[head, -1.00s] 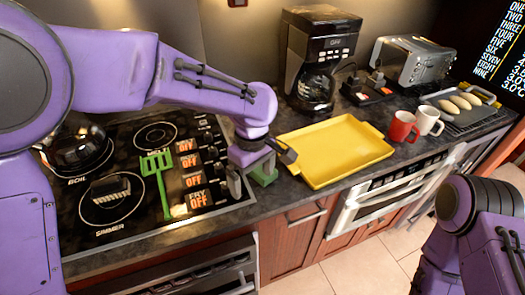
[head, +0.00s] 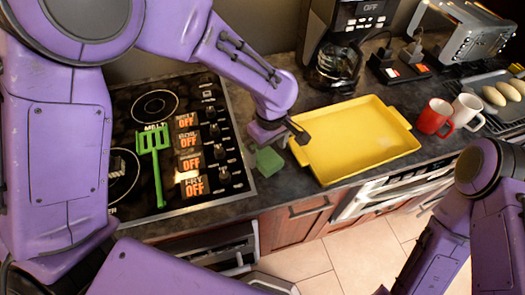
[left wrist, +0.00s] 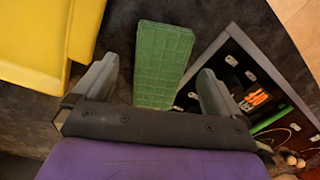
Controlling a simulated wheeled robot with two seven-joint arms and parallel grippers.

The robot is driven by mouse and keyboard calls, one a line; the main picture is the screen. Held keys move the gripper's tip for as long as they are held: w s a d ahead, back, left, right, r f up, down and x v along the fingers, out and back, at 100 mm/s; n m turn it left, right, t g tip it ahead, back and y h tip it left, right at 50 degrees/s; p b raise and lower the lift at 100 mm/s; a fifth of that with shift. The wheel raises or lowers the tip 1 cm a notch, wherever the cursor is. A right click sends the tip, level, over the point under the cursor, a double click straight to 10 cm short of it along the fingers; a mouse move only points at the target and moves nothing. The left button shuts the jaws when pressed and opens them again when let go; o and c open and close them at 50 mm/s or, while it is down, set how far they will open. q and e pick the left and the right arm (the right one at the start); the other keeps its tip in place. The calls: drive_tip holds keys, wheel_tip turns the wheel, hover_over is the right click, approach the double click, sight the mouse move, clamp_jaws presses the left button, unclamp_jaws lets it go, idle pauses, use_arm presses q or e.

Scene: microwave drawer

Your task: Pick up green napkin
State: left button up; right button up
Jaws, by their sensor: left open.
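The green napkin (head: 267,162), a small folded block with a grid texture, lies on the dark counter between the stove and the yellow tray. My left gripper (head: 276,136) is just above and behind it in the head view, open and empty. In the left wrist view the napkin (left wrist: 163,62) shows between the two spread fingers (left wrist: 157,80), with a gap on each side; its near end is hidden by the gripper body. My right arm shows at the right of the head view, but its gripper is out of view.
The yellow tray (head: 352,138) stands close to the right of my left gripper. The stove (head: 225,150) with a green spatula (head: 155,155) is to the left. A coffee maker (head: 345,45), red mug (head: 434,116) and white mug (head: 467,110) stand further right.

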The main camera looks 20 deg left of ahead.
use_arm(q)
drive_tip(key=shift+f, duration=0.75)
drive_tip(key=shift+s+f, duration=0.1)
drive_tip(key=shift+f, duration=0.2)
drive_tip(key=c, duration=1.2)
drive_tip(key=shift+r, duration=0.1)
